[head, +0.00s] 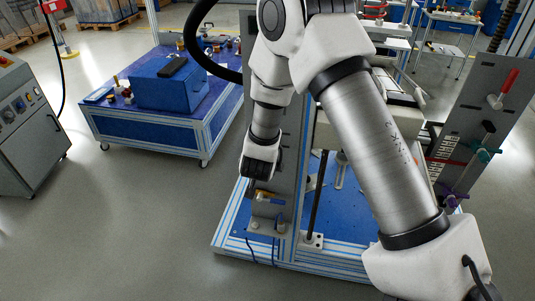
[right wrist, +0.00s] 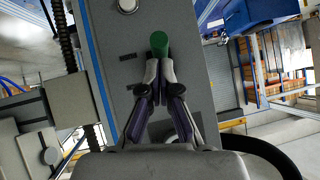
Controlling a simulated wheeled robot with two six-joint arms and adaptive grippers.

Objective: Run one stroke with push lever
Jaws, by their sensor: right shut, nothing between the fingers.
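The push lever appears to be the green-tipped knob (right wrist: 159,42) standing out from a grey panel (right wrist: 185,25) in the right wrist view. My right gripper (right wrist: 159,64) is shut with nothing between its fingers. Its tips lie right at the green knob in the picture; I cannot tell whether they touch it. In the head view my right arm reaches across the rig, and the right gripper (head: 252,188) hangs low in front of the grey upright (head: 294,150). The green knob is hidden there. My left gripper is out of view.
A silver button (right wrist: 128,5) sits on the panel near the knob. A tilted panel (head: 480,120) with a red handle (head: 509,81) stands at right. A blue-topped cart (head: 120,125) and a grey control cabinet (head: 30,130) stand at left, with clear floor between them.

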